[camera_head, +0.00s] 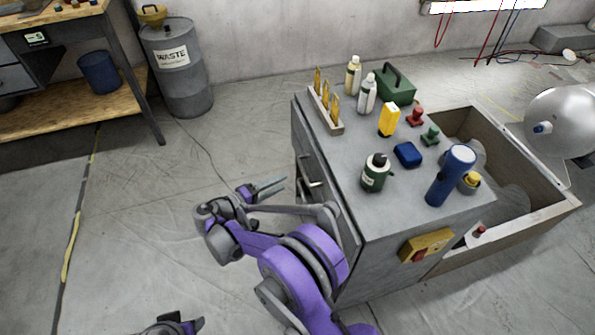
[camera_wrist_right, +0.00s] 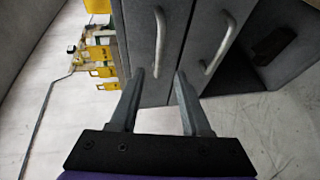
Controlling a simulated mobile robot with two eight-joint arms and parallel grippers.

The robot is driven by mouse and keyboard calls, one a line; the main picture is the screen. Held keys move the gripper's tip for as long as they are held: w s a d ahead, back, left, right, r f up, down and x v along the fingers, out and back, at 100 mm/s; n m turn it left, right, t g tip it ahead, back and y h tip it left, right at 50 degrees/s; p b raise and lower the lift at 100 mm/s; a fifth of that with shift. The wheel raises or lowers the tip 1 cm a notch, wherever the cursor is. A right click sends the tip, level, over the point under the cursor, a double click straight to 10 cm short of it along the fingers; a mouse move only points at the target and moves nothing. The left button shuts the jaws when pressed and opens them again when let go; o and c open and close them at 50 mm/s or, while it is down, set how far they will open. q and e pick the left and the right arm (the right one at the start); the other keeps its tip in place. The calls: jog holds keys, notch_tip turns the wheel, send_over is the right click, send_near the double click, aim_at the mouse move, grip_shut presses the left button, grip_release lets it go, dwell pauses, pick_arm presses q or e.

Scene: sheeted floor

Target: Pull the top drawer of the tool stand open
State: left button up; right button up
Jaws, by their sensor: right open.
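The grey tool stand (camera_head: 345,205) stands right of centre in the head view. Its drawer face is turned left, mostly seen edge-on, with a pale handle (camera_head: 313,184) showing. In the right wrist view two drawer fronts lie side by side in the turned picture. The top drawer's handle (camera_wrist_right: 160,42) is at left, the lower handle (camera_wrist_right: 219,45) at right. Both drawers look shut. My right gripper (camera_head: 276,187) is open and empty, pointing at the face; its fingertips (camera_wrist_right: 159,74) are short of the top handle, roughly in line. Part of my left gripper (camera_head: 178,325) shows at the bottom edge.
Bottles, a green box (camera_head: 394,88), a torch (camera_head: 450,176) and small items stand on the stand's top. A wooden crate (camera_head: 545,213) is behind it at right. A waste drum (camera_head: 177,70) and workbench (camera_head: 75,112) stand at back left. Floor left of the stand is clear.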

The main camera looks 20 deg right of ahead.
aim_at(303, 170)
jog(key=b+x, duration=0.1)
jog(key=x, duration=0.9)
jog(key=shift+s+d, duration=0.1)
grip_shut()
dwell(1.1)
